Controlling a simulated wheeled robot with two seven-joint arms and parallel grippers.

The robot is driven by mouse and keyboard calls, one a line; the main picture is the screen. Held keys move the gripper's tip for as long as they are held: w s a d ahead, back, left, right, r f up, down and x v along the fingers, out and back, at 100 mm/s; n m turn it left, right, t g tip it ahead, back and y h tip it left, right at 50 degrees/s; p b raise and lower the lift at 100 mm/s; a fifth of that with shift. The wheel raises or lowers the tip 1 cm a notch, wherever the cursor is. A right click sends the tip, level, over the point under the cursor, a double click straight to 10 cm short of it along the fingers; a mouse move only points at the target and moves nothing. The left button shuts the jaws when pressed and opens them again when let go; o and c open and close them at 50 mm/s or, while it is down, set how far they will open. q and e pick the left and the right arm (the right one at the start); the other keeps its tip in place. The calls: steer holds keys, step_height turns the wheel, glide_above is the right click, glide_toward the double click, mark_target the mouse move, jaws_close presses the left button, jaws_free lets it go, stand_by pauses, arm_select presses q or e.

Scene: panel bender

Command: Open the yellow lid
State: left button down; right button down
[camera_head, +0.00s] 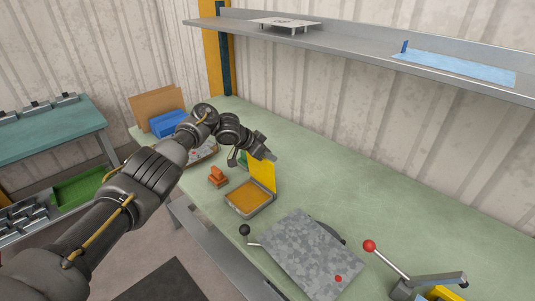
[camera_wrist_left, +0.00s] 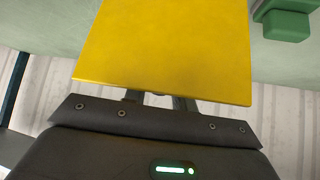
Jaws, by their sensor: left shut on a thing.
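The yellow lid (camera_head: 262,172) stands raised, close to upright, at the back of a small open box (camera_head: 248,198) with an orange-yellow inside on the green workbench. My left gripper (camera_head: 262,156) is at the lid's upper edge and shut on it. In the left wrist view the lid (camera_wrist_left: 165,50) fills the upper middle, with its edge at the gripper's fingers (camera_wrist_left: 160,100); the fingertips are hidden behind the lid. My right gripper is not in view.
An orange-brown object (camera_head: 218,176) stands left of the box. A grey speckled plate (camera_head: 308,254) with levers lies in front to the right. A red-knobbed lever (camera_head: 370,246) stands further right. A metal shelf (camera_head: 350,50) runs above; the bench's back middle is clear.

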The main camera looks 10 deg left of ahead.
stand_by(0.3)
arm_select(q)
steer(key=c, duration=1.6)
jaws_free()
steer(key=o, duration=0.4)
steer(key=shift+w+f, duration=0.1)
steer(key=shift+w, duration=0.05)
steer(key=shift+s+a+r, duration=0.25)
steer(key=shift+a+r, duration=0.05)
steer(key=shift+r, duration=0.1)
steer(key=b+v, duration=0.2)
steer(key=v, duration=0.7)
steer(key=shift+s+a+r, duration=0.15)
steer(key=shift+a+r, duration=0.05)
steer(key=shift+r, duration=0.1)
